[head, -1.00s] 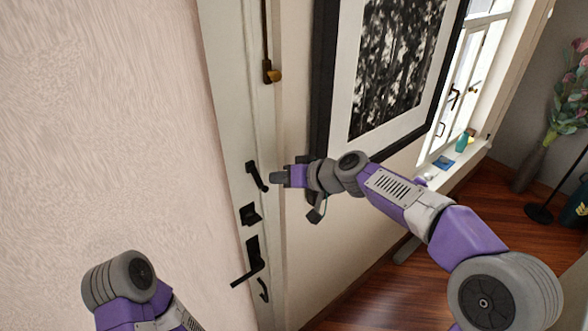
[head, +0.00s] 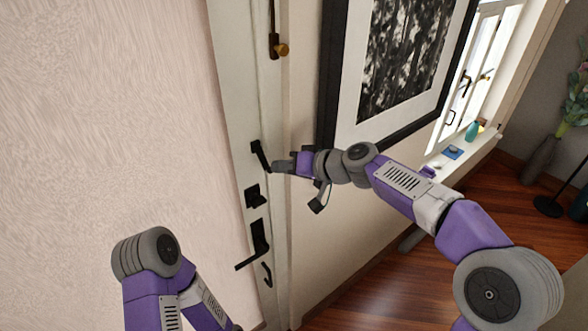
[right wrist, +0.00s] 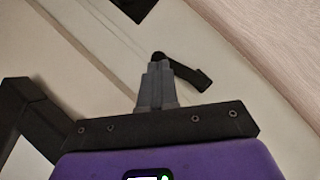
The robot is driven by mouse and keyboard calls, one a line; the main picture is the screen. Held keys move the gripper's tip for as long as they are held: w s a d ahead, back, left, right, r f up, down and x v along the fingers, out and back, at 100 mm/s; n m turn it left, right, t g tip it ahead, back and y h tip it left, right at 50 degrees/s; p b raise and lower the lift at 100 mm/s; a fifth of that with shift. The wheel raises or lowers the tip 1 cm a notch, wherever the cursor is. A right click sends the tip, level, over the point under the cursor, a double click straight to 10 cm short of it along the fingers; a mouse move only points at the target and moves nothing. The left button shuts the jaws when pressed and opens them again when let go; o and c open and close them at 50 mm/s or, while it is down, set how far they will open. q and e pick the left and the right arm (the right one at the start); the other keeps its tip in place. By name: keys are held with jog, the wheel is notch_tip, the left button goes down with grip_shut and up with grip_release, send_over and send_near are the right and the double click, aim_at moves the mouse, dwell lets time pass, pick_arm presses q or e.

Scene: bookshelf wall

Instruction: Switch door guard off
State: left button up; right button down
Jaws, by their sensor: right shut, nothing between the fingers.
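The door guard (head: 260,156) is a small black bar on the edge of the white door, above the other locks. It slants down to the right in the head view. My right gripper (head: 277,167) is shut and empty, with its tip at the guard's lower end. In the right wrist view, the gripper's fingers (right wrist: 156,76) are together and overlap the near end of a black bar, likely the guard (right wrist: 190,74). I cannot tell whether they touch it. My left gripper is out of view; only part of that arm shows.
Below the guard are a black latch (head: 255,196) and a black lever handle (head: 257,243); a brass-tipped bolt (head: 278,48) is above. A large black-framed picture (head: 334,100) hangs close to my right arm. Wooden floor (head: 380,285) is clear at the lower right.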

jog(key=shift+s+a+f+m+y+b, duration=0.1)
jog(key=shift+s+a+m+y+b, duration=0.25)
jog(key=shift+b, duration=0.75)
jog(key=shift+w+r, duration=0.1)
jog(key=shift+r, duration=0.1)
jog(key=shift+r+p, duration=0.65)
jog(key=shift+r, duration=0.15)
